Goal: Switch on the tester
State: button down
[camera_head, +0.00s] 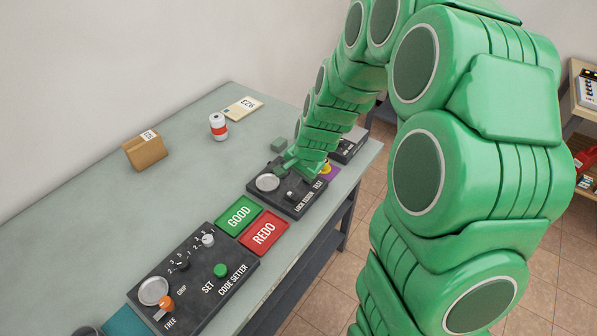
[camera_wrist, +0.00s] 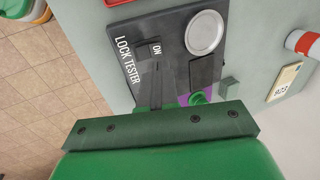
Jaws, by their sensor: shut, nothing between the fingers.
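The lock tester (camera_head: 300,206) is a dark box on the table with a round silver plate on top, just beyond the green and red trays. In the wrist view the lock tester (camera_wrist: 172,28) shows its name, an "ON" label and the silver plate. My gripper (camera_head: 288,162) is low over the tester's far part in the head view. In the wrist view my gripper (camera_wrist: 157,66) is shut and empty, with its dark fingers close to the "ON" label. I cannot tell whether they touch the tester. The switch itself and its position are not clear behind the fingers.
A code setter (camera_head: 190,285) with knobs and a green button stands at the front. The green GOOD tray (camera_head: 236,215) and red REDO tray (camera_head: 264,233) lie between. A cardboard box (camera_head: 145,150), a red-white can (camera_head: 218,126) and a "923" card (camera_head: 243,105) stand behind.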

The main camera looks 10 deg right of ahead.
aim_at(289, 193)
jog(key=shift+x, duration=2.45)
jog(key=shift+f, duration=0.25)
jog(key=shift+s+d, duration=0.1)
jog(key=shift+d, duration=0.05)
jog(key=shift+s+d+r, duration=0.15)
jog(key=shift+s+d, duration=0.3)
jog(key=w+a+v, duration=0.1)
jog(key=v, duration=1.2)
jog(key=shift+w+a+r, duration=0.2)
jog(key=shift+r, duration=0.55)
